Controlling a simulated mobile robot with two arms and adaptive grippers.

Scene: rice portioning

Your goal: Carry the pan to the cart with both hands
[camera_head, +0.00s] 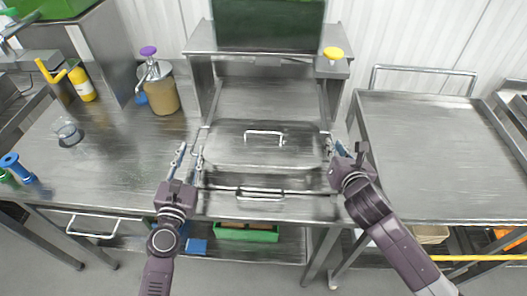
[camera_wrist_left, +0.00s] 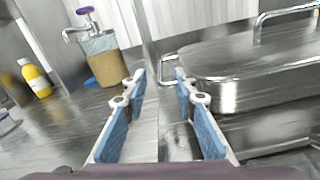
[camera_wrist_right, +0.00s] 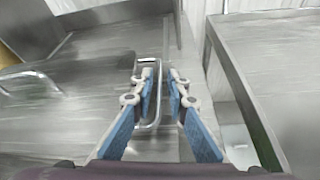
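The pan (camera_head: 228,152) is a steel, lidded rectangular vessel in the middle of the counter, with a lid handle on top and a loop handle at each end. My left gripper (camera_head: 187,160) is open at its left end; in the left wrist view the pan's left loop handle (camera_wrist_left: 165,75) lies just beyond the fingertips. My right gripper (camera_head: 343,150) is open at its right end; in the right wrist view the right loop handle (camera_wrist_right: 154,122) shows partly behind the left finger. Whether it is between the fingers I cannot tell. The cart (camera_head: 435,150) is a bare steel top at right.
A brown dispenser (camera_head: 163,95) with a purple pump and a yellow bottle (camera_head: 82,84) stand on the left counter. A raised steel shelf (camera_head: 200,38) is behind the pan. A push rail (camera_head: 425,70) rises at the cart's far edge. The cart top is clear.

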